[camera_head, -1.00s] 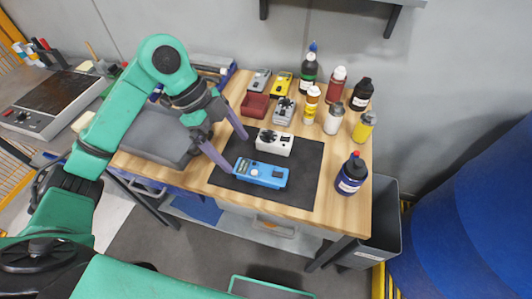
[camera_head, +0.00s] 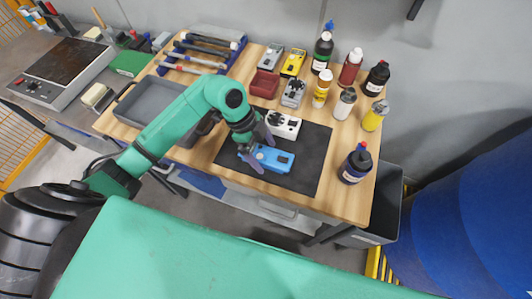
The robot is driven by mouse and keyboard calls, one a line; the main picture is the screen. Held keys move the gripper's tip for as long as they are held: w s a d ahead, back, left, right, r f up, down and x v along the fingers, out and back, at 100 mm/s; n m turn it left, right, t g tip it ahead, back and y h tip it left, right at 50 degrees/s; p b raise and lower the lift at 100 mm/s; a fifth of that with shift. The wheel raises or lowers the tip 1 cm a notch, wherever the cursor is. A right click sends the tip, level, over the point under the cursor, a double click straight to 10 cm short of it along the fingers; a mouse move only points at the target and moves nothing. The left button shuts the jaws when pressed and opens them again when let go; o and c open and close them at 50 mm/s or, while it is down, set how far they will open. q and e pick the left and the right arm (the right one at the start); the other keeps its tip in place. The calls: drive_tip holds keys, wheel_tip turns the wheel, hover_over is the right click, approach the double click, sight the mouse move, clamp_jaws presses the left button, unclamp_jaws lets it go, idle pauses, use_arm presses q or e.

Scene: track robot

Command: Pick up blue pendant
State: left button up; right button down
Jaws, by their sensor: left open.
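The blue pendant (camera_head: 275,159) lies flat on the black mat (camera_head: 306,175) on the wooden table, its left end partly hidden by my gripper. My left gripper (camera_head: 256,153) is at the left end of the pendant, pointing down with its purple fingers apart. One finger is on the near side of the pendant; the other is largely hidden behind the wrist. I cannot tell whether the fingers touch it. My right gripper is not in view.
A white device (camera_head: 284,125) lies just behind the pendant. Several bottles stand to the right, including a dark blue one (camera_head: 355,165). The mat's right part is clear.

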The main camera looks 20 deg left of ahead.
use_arm(q)
drive_tip(key=shift+w, duration=0.1)
clamp_jaws()
